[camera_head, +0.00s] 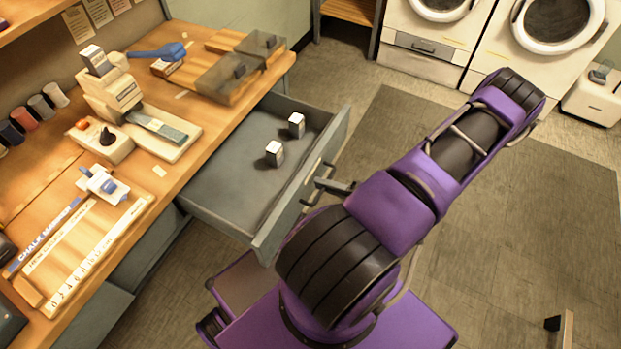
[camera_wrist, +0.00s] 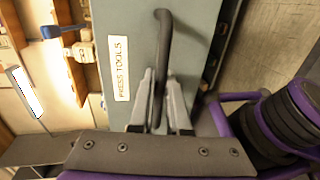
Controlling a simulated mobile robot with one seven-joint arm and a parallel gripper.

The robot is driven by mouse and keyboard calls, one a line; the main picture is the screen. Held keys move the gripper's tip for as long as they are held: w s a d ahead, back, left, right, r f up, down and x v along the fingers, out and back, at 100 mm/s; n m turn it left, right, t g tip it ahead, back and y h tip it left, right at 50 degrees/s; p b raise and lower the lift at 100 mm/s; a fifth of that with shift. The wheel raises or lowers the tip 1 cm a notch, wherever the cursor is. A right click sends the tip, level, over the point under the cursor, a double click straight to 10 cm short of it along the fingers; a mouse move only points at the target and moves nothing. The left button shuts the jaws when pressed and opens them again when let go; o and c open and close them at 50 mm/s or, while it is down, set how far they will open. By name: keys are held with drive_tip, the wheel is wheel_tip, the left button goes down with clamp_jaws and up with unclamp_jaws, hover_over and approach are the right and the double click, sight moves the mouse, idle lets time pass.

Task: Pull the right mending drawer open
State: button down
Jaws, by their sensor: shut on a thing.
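A grey drawer (camera_head: 226,178) stands pulled well out from under the wooden bench in the head view. Two small white-topped blocks, one (camera_head: 274,153) nearer and one (camera_head: 296,125) farther, stand upright inside it. In the wrist view the drawer front (camera_wrist: 195,35) has a label (camera_wrist: 119,68) reading "PRESS TOOLS" and a dark bar handle (camera_wrist: 164,35). My gripper (camera_wrist: 160,80) is shut on this handle, one finger on each side. In the head view my gripper (camera_head: 331,186) is at the drawer's front, partly hidden by my arm.
The wooden bench (camera_head: 172,178) carries a sewing machine (camera_head: 112,88), trays, rulers and spools. Another grey front (camera_head: 82,318) shows below the bench at lower left. White washers (camera_head: 436,45) stand at the back.

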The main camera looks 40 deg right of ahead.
drive_tip(key=shift+s+d, duration=0.2)
drive_tip(key=shift+s, duration=0.25)
drive_tip(key=c, duration=1.2)
unclamp_jaws()
drive_tip(key=v, duration=1.7)
drive_tip(key=shift+s+b, duration=0.25)
drive_tip(key=shift+b, duration=0.05)
